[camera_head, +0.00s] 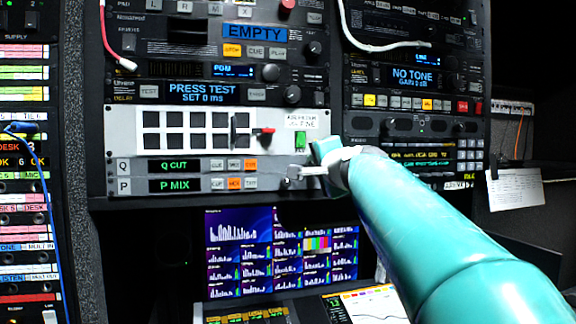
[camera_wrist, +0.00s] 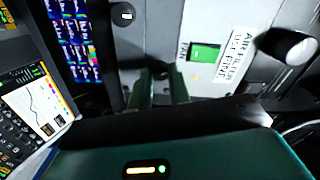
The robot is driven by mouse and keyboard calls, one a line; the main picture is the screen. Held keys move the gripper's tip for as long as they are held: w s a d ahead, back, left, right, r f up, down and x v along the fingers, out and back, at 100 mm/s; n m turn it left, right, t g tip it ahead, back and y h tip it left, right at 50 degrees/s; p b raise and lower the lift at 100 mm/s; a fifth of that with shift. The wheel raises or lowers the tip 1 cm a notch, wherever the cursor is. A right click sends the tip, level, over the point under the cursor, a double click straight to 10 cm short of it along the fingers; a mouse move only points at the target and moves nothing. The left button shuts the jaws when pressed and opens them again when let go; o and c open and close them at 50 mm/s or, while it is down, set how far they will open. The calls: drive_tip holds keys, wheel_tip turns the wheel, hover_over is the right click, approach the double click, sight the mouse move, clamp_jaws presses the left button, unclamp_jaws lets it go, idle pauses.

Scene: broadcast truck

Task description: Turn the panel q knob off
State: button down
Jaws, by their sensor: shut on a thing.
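The grey panel (camera_head: 205,192) carries a Q row with a "Q CUT" display (camera_head: 174,165) and a P row with a "P MIX" display (camera_head: 175,185). My gripper (camera_head: 306,171) is at the right end of the Q row. In the wrist view its two green fingers (camera_wrist: 162,80) reach to the panel face and are shut on a small dark knob (camera_wrist: 160,68), apparently the panel q knob. The fingers partly hide it, so its pointer direction cannot be read. Another dark round knob (camera_wrist: 126,14), apparently the P one, stands apart from the fingers.
A red lever (camera_head: 264,131) sticks out above the Q row. Monitors (camera_head: 281,250) and a desk lie below. A white cable (camera_head: 384,47) hangs above right.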

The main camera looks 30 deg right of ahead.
drive_tip(key=n, duration=0.5)
drive_tip(key=shift+n, duration=0.3)
drive_tip(key=n, duration=0.5)
drive_tip(key=shift+a+f, duration=0.1)
drive_tip(key=n, duration=0.5)
drive_tip(key=shift+n, duration=0.4)
drive_tip(key=n, duration=0.4)
drive_tip(key=shift+n, duration=0.4)
drive_tip(key=c, duration=1.3)
unclamp_jaws()
drive_tip(key=shift+s, duration=0.1)
